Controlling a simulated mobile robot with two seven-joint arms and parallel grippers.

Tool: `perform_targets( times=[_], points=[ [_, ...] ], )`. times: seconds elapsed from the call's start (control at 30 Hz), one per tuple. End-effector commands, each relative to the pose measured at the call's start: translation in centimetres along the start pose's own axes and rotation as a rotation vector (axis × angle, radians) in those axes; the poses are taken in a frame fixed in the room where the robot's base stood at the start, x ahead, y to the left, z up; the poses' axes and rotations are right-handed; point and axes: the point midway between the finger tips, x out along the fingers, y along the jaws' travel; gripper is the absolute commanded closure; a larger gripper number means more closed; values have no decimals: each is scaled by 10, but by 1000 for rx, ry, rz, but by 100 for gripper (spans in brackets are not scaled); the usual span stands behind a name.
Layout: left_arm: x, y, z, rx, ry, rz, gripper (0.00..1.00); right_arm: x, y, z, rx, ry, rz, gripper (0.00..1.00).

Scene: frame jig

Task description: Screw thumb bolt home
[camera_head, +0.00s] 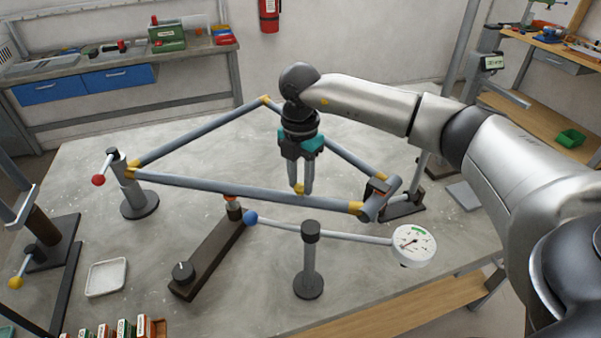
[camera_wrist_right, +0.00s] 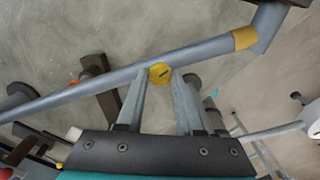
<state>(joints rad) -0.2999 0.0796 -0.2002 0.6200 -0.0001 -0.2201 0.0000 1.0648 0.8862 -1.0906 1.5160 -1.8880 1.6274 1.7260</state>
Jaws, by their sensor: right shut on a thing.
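A yellow round piece with a dark slot, which looks like the thumb bolt (camera_wrist_right: 160,73), sits at the long near tube of the grey frame (camera_head: 240,190). In the head view only a bit of its yellow shows at the tube. My right gripper (camera_head: 300,187) points down above this tube, and its fingertips close on the yellow piece from both sides. In the right wrist view the two fingers (camera_wrist_right: 158,80) reach to either side of it. How deep the bolt sits cannot be told. My left gripper is not in view.
The frame's yellow-jointed tubes form a triangle above the grey table (camera_head: 80,200). A dial gauge (camera_head: 412,243) on a post stands in front, beside a dark clamp bar (camera_head: 205,262). A white tray (camera_head: 107,277) lies at the left. A red-knobbed stand (camera_head: 130,190) holds the left corner.

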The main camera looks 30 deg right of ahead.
Motion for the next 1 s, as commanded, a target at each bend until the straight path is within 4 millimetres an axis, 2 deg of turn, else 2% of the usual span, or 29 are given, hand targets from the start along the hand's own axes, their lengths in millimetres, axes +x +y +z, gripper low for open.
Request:
perform_targets(
  times=[0.1,1.0],
  points=[
    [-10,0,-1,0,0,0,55,-5,1,1,115,-2,4,100],
    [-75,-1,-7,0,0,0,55,-6,1,2,955,-2,3,100]
  ],
)
